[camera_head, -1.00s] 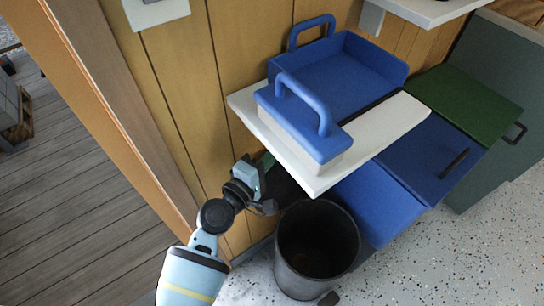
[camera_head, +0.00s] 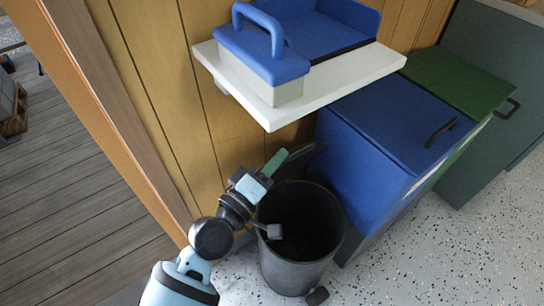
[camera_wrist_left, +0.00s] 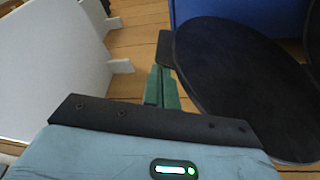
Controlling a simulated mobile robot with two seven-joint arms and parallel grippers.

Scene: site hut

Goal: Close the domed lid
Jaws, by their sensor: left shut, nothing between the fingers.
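The round black bin (camera_head: 288,262) stands on the floor with its mouth open. Its dark domed lid (camera_head: 303,156) is raised at the bin's back, seen nearly edge-on in the head view and partly hidden by my gripper. In the left wrist view, the lid appears to be the large dark disc (camera_wrist_left: 240,85) right of my fingers. My left gripper (camera_head: 276,162) is shut and empty, its green fingers close beside the lid on the wall side. The fingers also show in the wrist view (camera_wrist_left: 162,88); contact with the lid cannot be told. My right gripper is not in view.
A blue cabinet (camera_head: 365,175) and a green-topped one (camera_head: 455,82) stand to the right. The wooden wall (camera_head: 165,100) is close behind; speckled floor lies free in front.

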